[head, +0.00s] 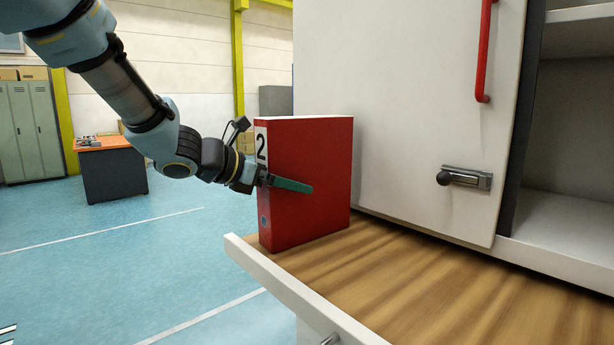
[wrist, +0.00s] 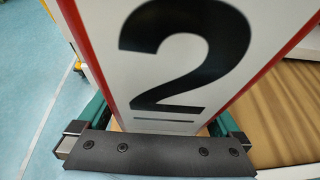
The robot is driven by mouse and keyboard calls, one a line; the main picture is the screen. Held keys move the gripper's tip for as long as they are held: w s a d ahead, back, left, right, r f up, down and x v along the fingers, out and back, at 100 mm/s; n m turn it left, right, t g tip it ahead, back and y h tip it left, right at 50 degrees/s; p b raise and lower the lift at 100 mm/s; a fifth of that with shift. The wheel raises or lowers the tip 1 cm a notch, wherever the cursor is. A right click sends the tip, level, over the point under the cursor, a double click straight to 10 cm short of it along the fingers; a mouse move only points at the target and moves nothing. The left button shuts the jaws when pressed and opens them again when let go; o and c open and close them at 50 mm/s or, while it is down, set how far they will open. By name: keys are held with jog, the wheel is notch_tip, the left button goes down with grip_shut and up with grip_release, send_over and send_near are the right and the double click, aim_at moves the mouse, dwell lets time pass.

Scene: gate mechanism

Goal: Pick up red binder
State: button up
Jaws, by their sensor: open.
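The red binder (head: 310,185) stands upright on the wooden surface, near its left end in the head view. Its spine has a white label with a black 2, which fills much of the wrist view (wrist: 185,60). My gripper (head: 285,184) is at the spine, with one green finger lying along the binder's near broad side. In the wrist view the two green fingers of my gripper (wrist: 160,125) show on either side of the spine, spread apart. The far finger is hidden behind the binder in the head view. I cannot tell whether the fingers touch the binder.
The wooden surface (head: 430,290) has a raised white edge (head: 300,293) at the front left and is clear right of the binder. A white cabinet door (head: 410,130) with a red handle (head: 484,50) and a latch (head: 464,178) stands close behind. Open shelves (head: 570,140) are at right.

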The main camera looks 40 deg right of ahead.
jog(key=shift+d+f, duration=0.15)
jog(key=shift+d, duration=0.1)
jog(key=shift+c, duration=0.4)
grip_shut()
dwell(0.4)
